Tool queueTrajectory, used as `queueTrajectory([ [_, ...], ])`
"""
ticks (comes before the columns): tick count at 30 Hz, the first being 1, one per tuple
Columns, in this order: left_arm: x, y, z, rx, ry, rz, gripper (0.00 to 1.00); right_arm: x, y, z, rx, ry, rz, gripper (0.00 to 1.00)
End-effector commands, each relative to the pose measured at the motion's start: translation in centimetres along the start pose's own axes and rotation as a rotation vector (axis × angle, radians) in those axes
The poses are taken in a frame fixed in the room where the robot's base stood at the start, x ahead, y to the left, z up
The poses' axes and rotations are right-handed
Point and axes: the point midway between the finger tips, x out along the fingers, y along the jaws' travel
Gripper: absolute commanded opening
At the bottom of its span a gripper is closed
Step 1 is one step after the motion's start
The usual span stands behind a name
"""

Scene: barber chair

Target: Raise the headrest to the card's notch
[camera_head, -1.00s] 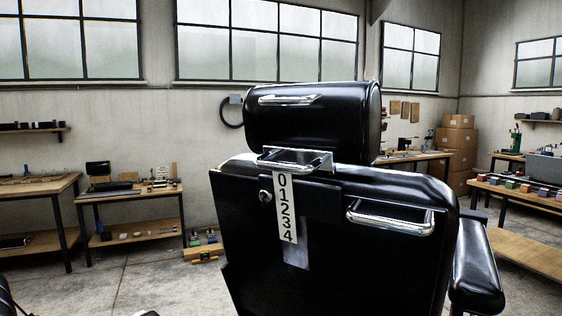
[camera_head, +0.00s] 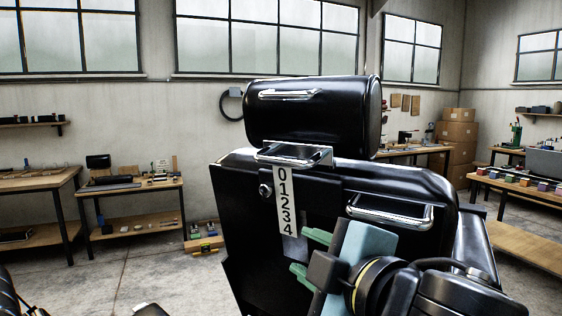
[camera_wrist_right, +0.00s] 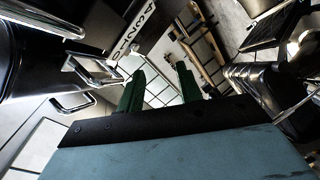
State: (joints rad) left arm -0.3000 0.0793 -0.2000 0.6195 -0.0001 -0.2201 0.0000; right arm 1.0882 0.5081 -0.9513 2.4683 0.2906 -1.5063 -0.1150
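The headrest (camera_head: 312,120) is a black padded cushion with a chrome handle (camera_head: 290,94) on its back. It sits just above the black chair back (camera_head: 262,235). A chrome bracket (camera_head: 293,153) juts out below it. A white strip numbered 0 to 4 (camera_head: 286,200) hangs below the bracket; it also shows in the right wrist view (camera_wrist_right: 129,36). A round knob (camera_head: 265,190) is left of the strip. My right gripper (camera_head: 308,255) is open and empty, below the strip's lower end; its green fingers stand apart in the wrist view (camera_wrist_right: 160,86). No card showing a notch is visible. My left gripper's fingers are out of view.
A second chrome handle (camera_head: 392,214) is on the chair back, just above my right gripper. A black armrest lies behind my right arm. Workbenches (camera_head: 130,188) stand along the walls.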

Motion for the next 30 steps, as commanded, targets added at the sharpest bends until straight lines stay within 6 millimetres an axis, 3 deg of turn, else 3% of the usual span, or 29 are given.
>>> queueTrajectory([
  [3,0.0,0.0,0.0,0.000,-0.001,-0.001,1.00,-0.9,3.2,-1.7,-0.158,0.012,0.072,0.35],
  [9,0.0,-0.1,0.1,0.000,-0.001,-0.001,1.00,-2.4,6.9,-3.1,-0.341,-0.005,0.157,0.35],
  [17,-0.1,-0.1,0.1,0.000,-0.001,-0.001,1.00,-3.0,8.8,-3.6,-0.424,-0.025,0.200,0.35],
  [23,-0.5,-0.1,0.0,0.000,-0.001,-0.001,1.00,-0.7,9.4,-3.7,-0.426,-0.028,0.199,0.35],
  [30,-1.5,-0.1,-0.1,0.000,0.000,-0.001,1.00,4.3,10.5,-3.9,-0.426,-0.028,0.201,0.35],
])
